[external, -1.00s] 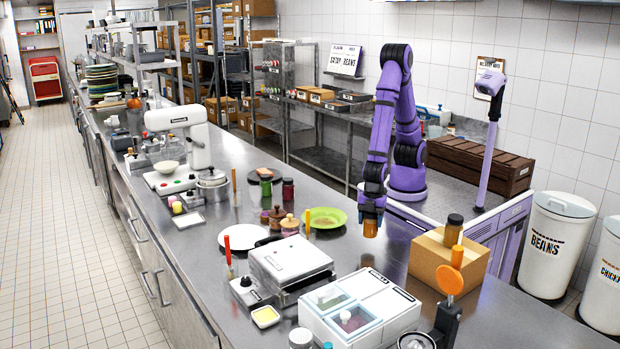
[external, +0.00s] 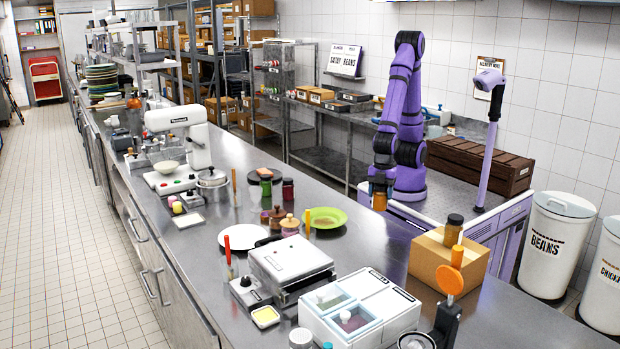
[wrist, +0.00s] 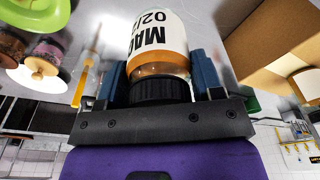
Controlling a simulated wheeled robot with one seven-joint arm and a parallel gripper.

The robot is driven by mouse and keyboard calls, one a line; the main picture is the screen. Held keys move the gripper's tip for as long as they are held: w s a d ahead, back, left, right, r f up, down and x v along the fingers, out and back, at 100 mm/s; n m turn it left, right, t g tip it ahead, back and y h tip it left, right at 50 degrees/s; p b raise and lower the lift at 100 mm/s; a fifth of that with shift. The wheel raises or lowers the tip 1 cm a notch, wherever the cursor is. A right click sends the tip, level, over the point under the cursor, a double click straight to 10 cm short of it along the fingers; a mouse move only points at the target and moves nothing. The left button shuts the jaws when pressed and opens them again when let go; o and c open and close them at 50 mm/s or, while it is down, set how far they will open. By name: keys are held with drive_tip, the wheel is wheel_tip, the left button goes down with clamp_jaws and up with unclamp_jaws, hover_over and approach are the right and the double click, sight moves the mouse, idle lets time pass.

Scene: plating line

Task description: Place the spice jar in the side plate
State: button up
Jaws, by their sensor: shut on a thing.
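The spice jar (wrist: 158,42) has a black lid, orange contents and a white label with black print. My gripper (wrist: 162,80) is shut on it near the lid, with a blue finger on each side. In the external view the jar (external: 380,202) hangs below my gripper (external: 380,184), in the air at the counter's right edge. A white round plate (external: 243,237) lies flat on the counter, left of the jar. A lime-green dish (external: 325,217) is nearer to the jar. I cannot tell which is the side plate.
A cardboard box (external: 448,262) with another jar (external: 453,229) on top stands at the front right. A press grill (external: 291,262) and a white container with lidded wells (external: 360,308) stand in front. Small jars stand beside the green dish. Bare counter lies right of the dish.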

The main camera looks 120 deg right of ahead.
drive_tip(key=shift+w+r, duration=0.3)
drive_tip(key=shift+r, duration=0.3)
drive_tip(key=shift+w+r, duration=0.25)
drive_tip(key=shift+r, duration=0.3)
drive_tip(key=w+d+r+m, duration=0.1)
drive_tip(key=w+d+m, duration=0.15)
drive_tip(key=w, duration=0.85)
drive_tip(key=m+h, duration=0.1)
drive_tip(key=m, duration=0.9)
hover_over(243, 240)
drive_tip(key=f, duration=0.1)
wheel_tip(243, 240, down, 15)
drive_tip(key=shift+d+f, duration=0.15)
drive_tip(key=shift+f, duration=0.15)
